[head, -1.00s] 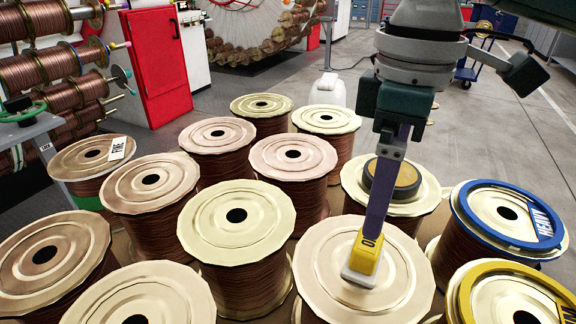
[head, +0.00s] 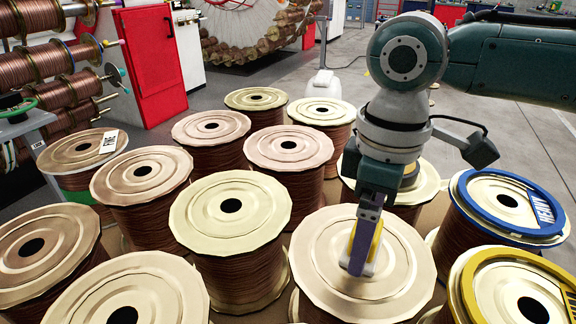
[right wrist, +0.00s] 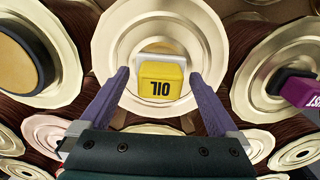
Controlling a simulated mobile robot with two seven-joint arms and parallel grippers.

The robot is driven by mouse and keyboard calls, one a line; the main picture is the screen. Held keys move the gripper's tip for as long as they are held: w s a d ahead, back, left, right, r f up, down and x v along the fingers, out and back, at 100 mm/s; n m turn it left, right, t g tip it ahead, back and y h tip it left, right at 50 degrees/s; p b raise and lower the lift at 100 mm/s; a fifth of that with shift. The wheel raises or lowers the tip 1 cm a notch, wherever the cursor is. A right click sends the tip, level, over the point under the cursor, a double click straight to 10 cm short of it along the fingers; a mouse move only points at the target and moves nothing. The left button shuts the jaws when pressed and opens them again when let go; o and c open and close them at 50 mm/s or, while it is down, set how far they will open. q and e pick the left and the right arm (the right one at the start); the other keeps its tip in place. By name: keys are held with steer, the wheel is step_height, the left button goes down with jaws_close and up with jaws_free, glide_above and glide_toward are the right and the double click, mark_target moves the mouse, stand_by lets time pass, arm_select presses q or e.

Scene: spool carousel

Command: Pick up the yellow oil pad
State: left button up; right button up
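The yellow oil pad (head: 376,243), a small yellow block with a pale base and black "OIL" lettering, sits on the pale top flange of a copper spool (head: 325,250) at the front right in the head view. In the right wrist view the pad (right wrist: 162,82) stands between the fingers of my right gripper (right wrist: 160,78). That gripper is open, with a gap on each side of the pad. In the head view my right gripper (head: 362,245) points down over the spool, and its near finger hides part of the pad. My left gripper is not in view.
Several copper spools stand close around. One has a blue "HEAVY" ring (head: 478,213), another a yellow ring (head: 480,290), another a white tag (head: 108,141). The right wrist view shows a purple labelled object (right wrist: 300,92) on a neighbouring spool. Open floor lies behind, at right.

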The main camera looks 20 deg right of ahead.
steer(key=c, duration=1.4)
steer(key=shift+r, duration=0.15)
steer(key=shift+c, duration=0.2)
arm_select(q)
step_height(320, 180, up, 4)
steer(key=p, duration=0.4)
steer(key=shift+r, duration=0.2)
arm_select(e)
step_height(320, 180, up, 20)
steer(key=o, duration=0.8)
steer(key=c, duration=0.6)
